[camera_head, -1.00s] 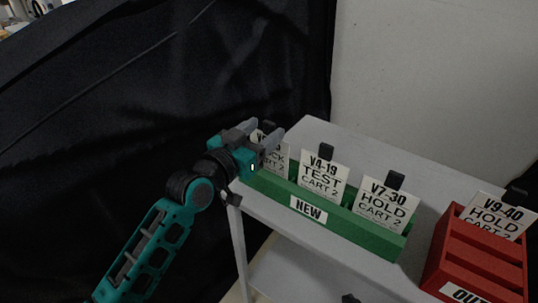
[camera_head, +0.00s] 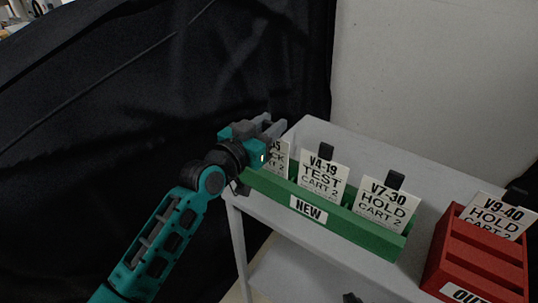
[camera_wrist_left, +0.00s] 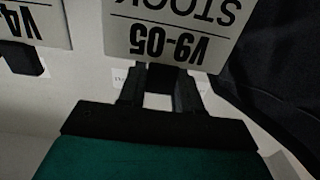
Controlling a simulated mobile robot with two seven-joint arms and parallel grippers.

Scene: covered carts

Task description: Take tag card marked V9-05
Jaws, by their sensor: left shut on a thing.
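The tag card marked V9-05 (camera_wrist_left: 165,35) fills the top middle of the left wrist view, upside down, with the word STOCK on it. In the head view the V9-05 card (camera_head: 279,157) stands at the left end of the green box marked NEW (camera_head: 343,224), partly hidden by my gripper. My left gripper (camera_head: 272,127) is at the top of this card. In the left wrist view its fingers (camera_wrist_left: 160,88) are shut on the dark tab at the card's lettered end.
Cards V4-19 (camera_head: 323,176) and V7-30 (camera_head: 385,206) stand beside it in the green box. A red box (camera_head: 470,255) to the right holds card V9-40 (camera_head: 493,216). The boxes stand on a grey cart (camera_head: 310,130). Black cloth (camera_head: 130,110) hangs at left.

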